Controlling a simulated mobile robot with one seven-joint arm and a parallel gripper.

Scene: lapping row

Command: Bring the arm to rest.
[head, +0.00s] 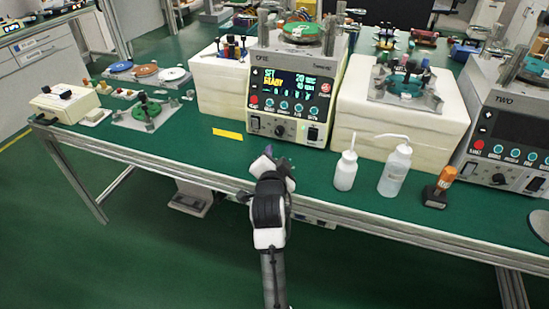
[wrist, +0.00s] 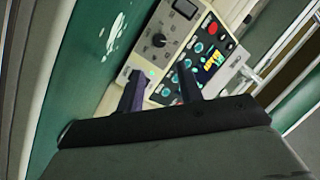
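The display in the head view reads SET and READY with numbers. My gripper appears apart from the machine. My arm reaches up from the bottom of the head view.
The green bench (head: 225,165) holds two white squeeze bottles (head: 345,171) (head: 395,171) and an orange-topped item (head: 442,186) right of my gripper. A yellow strip (head: 228,134) lies to its left. A second machine (head: 507,125) stands far right. Bare floor lies before the bench.

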